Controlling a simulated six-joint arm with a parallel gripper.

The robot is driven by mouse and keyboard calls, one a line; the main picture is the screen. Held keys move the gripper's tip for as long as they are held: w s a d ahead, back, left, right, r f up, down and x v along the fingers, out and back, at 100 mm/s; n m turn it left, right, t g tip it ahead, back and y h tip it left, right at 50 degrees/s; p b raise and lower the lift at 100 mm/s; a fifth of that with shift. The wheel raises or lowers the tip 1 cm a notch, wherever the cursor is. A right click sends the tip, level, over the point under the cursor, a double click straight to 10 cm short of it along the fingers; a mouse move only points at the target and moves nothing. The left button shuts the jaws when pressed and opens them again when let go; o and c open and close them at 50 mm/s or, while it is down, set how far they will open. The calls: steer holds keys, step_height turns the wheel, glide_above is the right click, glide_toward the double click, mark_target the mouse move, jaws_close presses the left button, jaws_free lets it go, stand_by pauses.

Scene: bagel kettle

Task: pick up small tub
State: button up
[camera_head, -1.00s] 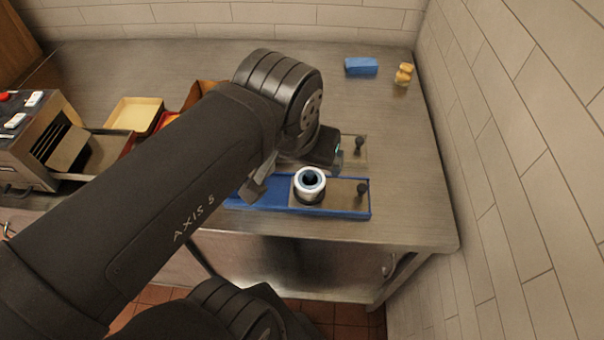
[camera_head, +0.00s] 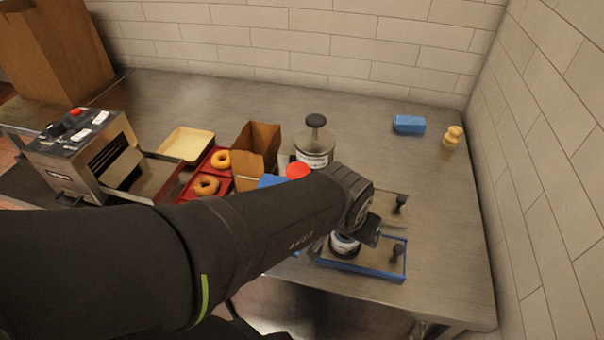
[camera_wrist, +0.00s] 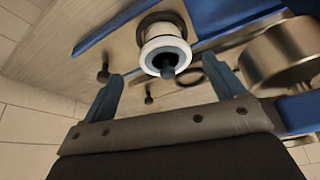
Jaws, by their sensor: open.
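The small tub is a short white round tub with a dark middle (camera_head: 345,245). It stands at the left part of the blue-edged tray (camera_head: 376,272) near the table's front edge. In the head view my arm partly covers it. In the wrist view the tub (camera_wrist: 165,45) shows beyond the fingertips, between their lines, with a dark bluish stub at its centre. My gripper (camera_wrist: 170,83) is open, with nothing between its two fingers. The fingers do not appear to touch the tub. In the head view the fingers are mostly hidden behind my wrist.
Black knobs (camera_head: 398,252) stand on the boards beside the tub. A lidded canister (camera_head: 314,150), an open brown box (camera_head: 257,152) and a red tray with bagels (camera_head: 222,178) lie behind my arm. A blue block (camera_head: 408,124) is at the back right.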

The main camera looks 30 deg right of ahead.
steer(key=x, duration=0.3)
steer(key=shift+w+f, duration=0.25)
steer(key=shift+w, duration=0.15)
steer(key=shift+w+d+f, duration=0.15)
steer(key=shift+d+f, duration=0.15)
steer(key=shift+f, duration=0.35)
steer(key=shift+c, duration=0.2)
steer(key=c, duration=1.1)
